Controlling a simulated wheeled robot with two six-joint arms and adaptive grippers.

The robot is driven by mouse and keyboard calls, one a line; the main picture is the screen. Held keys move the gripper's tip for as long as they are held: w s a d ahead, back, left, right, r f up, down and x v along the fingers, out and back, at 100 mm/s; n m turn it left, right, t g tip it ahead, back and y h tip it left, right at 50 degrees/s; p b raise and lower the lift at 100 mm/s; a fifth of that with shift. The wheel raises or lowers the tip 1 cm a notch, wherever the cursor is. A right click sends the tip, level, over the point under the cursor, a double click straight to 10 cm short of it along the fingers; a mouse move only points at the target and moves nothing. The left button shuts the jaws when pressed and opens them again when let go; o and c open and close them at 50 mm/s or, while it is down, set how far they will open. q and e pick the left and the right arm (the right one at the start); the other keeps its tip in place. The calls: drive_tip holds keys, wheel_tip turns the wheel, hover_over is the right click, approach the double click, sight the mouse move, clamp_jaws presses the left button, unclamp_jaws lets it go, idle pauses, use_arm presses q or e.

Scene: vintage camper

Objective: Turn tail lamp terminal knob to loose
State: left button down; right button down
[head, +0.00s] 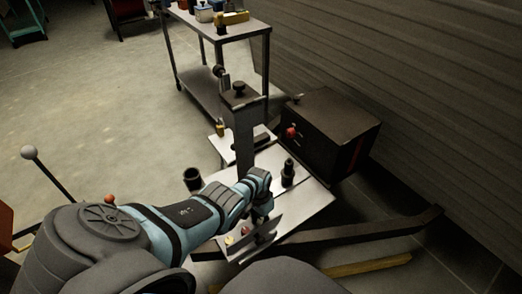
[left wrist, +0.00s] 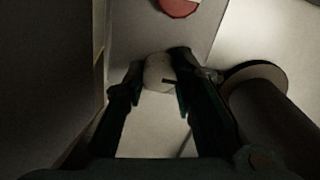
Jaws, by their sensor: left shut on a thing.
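A pale, rounded knob (left wrist: 157,75) with a dark mark on it shows in the left wrist view, between the fingertips of my left gripper (left wrist: 160,84). The fingers are shut on its two sides. I cannot read its setting or any label. A red knob (left wrist: 180,5) sits just beyond it on the same grey panel (left wrist: 135,30), cut by the top edge. In the head view my left gripper (head: 262,216) is low over the small upright panel (head: 268,230), and the held knob cannot be made out there. My right gripper is not in view.
A metal table top (head: 308,208) surrounds the panel. A black cylinder (head: 288,172) and a dark cup (head: 193,179) stand near my left arm. A tall grey post (head: 238,135) and a dark box (head: 330,130) stand behind.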

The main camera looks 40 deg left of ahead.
sight(260, 219)
use_arm(q)
drive_tip(key=shift+a, duration=0.1)
drive_tip(key=c, duration=1.3)
unclamp_jaws()
drive_tip(key=shift+w+r, duration=0.1)
drive_tip(key=shift+r, duration=0.5)
wheel_tip(260, 219, up, 11)
drive_tip(key=shift+a, duration=0.2)
